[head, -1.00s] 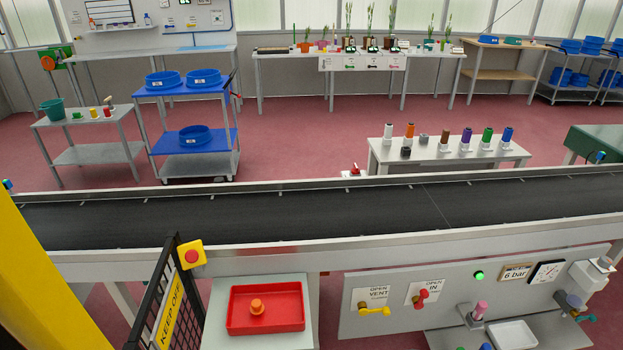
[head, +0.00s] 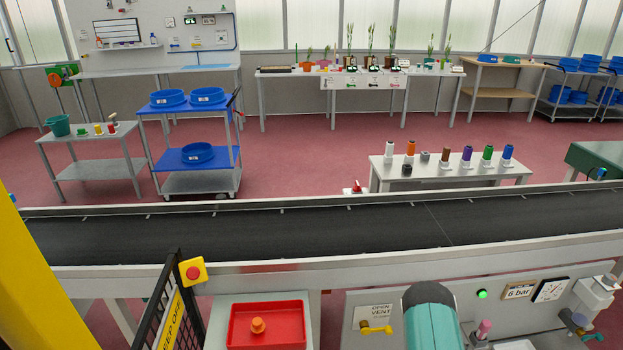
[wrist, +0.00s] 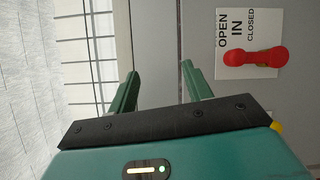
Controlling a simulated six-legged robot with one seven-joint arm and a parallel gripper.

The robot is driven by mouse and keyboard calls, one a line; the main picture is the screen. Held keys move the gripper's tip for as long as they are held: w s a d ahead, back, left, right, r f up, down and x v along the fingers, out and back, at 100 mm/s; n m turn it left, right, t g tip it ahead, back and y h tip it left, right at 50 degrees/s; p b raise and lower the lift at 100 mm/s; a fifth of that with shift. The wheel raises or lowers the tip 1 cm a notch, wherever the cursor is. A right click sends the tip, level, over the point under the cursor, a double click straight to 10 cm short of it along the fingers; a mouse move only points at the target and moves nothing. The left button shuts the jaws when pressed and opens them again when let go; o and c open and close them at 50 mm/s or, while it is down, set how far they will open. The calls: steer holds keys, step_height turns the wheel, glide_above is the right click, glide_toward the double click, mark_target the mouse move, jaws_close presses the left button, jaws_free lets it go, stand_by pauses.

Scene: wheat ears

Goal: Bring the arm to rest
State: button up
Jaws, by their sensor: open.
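My gripper (wrist: 158,88) shows in the wrist view with its two green fingers apart and nothing between them. A grey panel lies beyond the fingers. A red valve handle (wrist: 256,57) on a sign reading "OPEN IN CLOSED" (wrist: 236,22) is to the right of the fingers, apart from them. In the head view, my teal arm (head: 430,322) rises at the bottom in front of the panel and hides the red handle there. The gripper fingers do not show in the head view.
The conveyor (head: 330,232) runs across the view behind the panel. A yellow handle (head: 376,330) sits under the "OPEN VENT" sign (head: 379,311). A red tray (head: 290,325) with an orange knob and a black "KEEP OFF" gate (head: 160,305) stand at lower left.

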steer(key=w+a+r+m+g+y, duration=0.1)
steer(key=w+a+r+m+g, duration=0.15)
steer(key=r, duration=0.75)
steer(key=w+a+r+m+g, duration=0.1)
steer(key=w+a+r+m, duration=0.2)
steer(key=r, duration=0.6)
steer(key=s+a+r+m+g+y, duration=0.15)
steer(key=s+a+r, duration=0.25)
steer(key=r, duration=0.4)
steer(key=s+a+r+m+g+y, duration=0.1)
steer(key=s+a+r+m+y, duration=0.2)
steer(key=r, duration=0.5)
steer(key=s+a+r+m+g, duration=0.1)
steer(key=s+a+r, duration=0.2)
steer(key=s, duration=0.3)
steer(key=s+a+r+m+y, duration=0.1)
steer(key=s+a+r, duration=0.2)
steer(key=s, duration=0.2)
steer(key=s+a+r+m+g, duration=0.1)
steer(key=s+a+r, duration=0.25)
steer(key=s, duration=0.25)
steer(key=s+a+m+g, duration=0.1)
steer(key=s+a, duration=0.1)
steer(key=s, duration=0.7)
steer(key=s+a+r+m+g, duration=0.1)
steer(key=s+a+g, duration=0.1)
steer(key=s, duration=0.8)
steer(key=shift+m, duration=0.4)
